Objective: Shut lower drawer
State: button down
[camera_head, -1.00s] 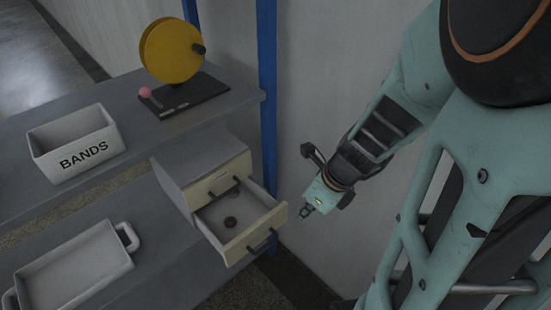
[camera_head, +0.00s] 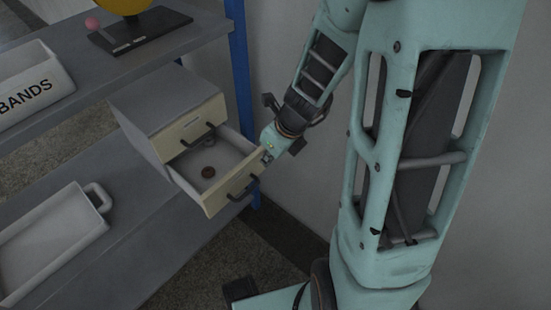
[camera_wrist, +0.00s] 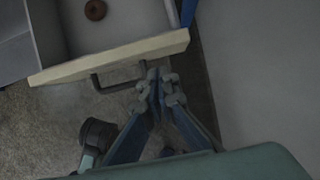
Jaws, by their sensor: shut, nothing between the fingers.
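The lower drawer (camera_head: 233,183) of a small two-drawer cabinet is pulled out, with a cream front and a dark handle (camera_head: 243,188). The upper drawer (camera_head: 195,124) is closed. My gripper (camera_head: 268,154) is at the right end of the lower drawer's front. In the wrist view my gripper (camera_wrist: 158,90) has its fingers together, empty, just outside the drawer front (camera_wrist: 110,57) and right beside the handle (camera_wrist: 118,77). I cannot tell whether it touches.
The cabinet stands on a grey shelf (camera_head: 125,235) beside a white handled tray (camera_head: 50,245). A white BANDS bin (camera_head: 30,85) and a dark-based device (camera_head: 140,33) are on the upper shelf. A blue post (camera_head: 238,70) stands behind the cabinet, near a pale wall.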

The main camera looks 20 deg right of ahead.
jog(key=shift+w+a, duration=0.55)
jog(key=shift+w, duration=0.2)
jog(key=shift+w+a+r, duration=0.1)
jog(key=shift+w+r, duration=0.05)
jog(key=w+a+p, duration=0.7)
jog(key=w+p, duration=0.2)
jog(key=w, duration=0.1)
jog(key=shift+w, duration=0.15)
jog(key=shift+d, duration=0.1)
